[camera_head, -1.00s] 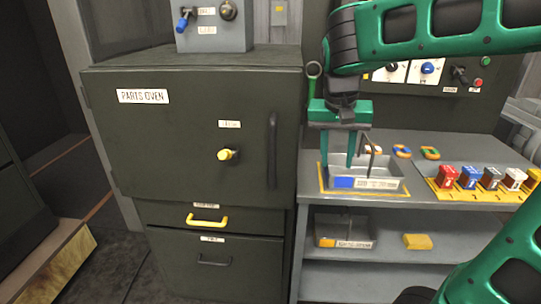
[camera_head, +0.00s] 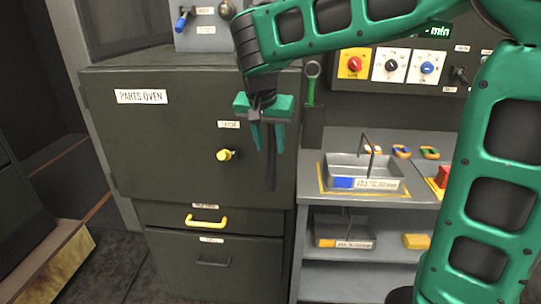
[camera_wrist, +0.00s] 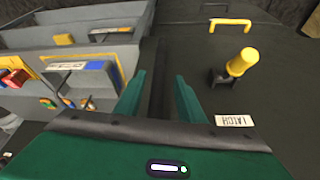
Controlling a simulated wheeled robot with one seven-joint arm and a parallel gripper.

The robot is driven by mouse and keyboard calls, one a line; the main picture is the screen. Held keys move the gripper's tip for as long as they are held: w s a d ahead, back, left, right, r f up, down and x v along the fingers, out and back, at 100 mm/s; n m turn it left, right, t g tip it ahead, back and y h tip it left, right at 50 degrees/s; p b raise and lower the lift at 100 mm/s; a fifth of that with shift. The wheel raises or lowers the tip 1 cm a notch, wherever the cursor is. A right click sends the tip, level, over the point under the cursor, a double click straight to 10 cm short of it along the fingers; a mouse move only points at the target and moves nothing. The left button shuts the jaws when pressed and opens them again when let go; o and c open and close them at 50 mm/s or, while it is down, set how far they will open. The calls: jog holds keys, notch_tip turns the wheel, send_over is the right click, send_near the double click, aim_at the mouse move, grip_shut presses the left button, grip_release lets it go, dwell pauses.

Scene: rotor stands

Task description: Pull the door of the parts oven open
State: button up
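The parts oven door (camera_head: 150,140) is a dark panel at the left in the head view and looks shut. Its long vertical handle (camera_head: 271,172) is at the door's right edge. A yellow latch knob (camera_head: 227,155) sits left of the handle; it also shows in the wrist view (camera_wrist: 241,62). My gripper (camera_head: 268,148) is open at the upper part of the handle. In the wrist view the dark handle (camera_wrist: 158,75) runs between my two green fingers (camera_wrist: 158,100). I see no finger clearly touching it.
A workbench with a grey handled tray (camera_head: 363,172) stands right of the oven. A yellow drawer handle (camera_head: 207,221) is below the door. A control box (camera_head: 205,35) sits on top. The floor before the oven looks clear.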

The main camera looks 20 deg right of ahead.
jog(key=shift+x, duration=2.65)
jog(key=shift+c, duration=0.6)
grip_shut()
